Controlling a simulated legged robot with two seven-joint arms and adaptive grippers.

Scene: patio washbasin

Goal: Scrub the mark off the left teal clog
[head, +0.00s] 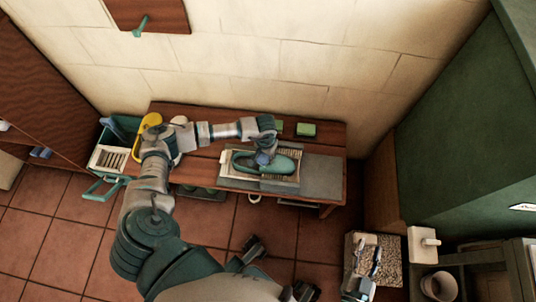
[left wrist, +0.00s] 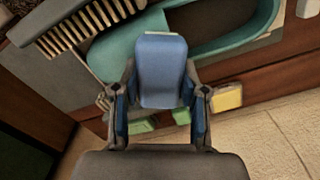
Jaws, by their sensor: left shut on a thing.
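The teal clog (head: 286,165) lies on a pale tray (head: 228,171) on the wooden bench. My left gripper (head: 265,157) is over the clog's left part, shut on a small blue block (head: 262,159). In the left wrist view the blue block (left wrist: 160,75) sits between the fingers, in front of the teal clog (left wrist: 115,48). Whether the block touches the clog cannot be told. No mark shows; the gripper and block hide part of the clog. My right gripper (head: 369,263) is low at the right, its fingers apart, with nothing seen between them.
A green block (head: 306,129) is at the bench's back, near the wall. A grey slab (head: 322,177) is to the right. A teal caddy (head: 104,185) stands left of the bench. Green cabinets close off the right.

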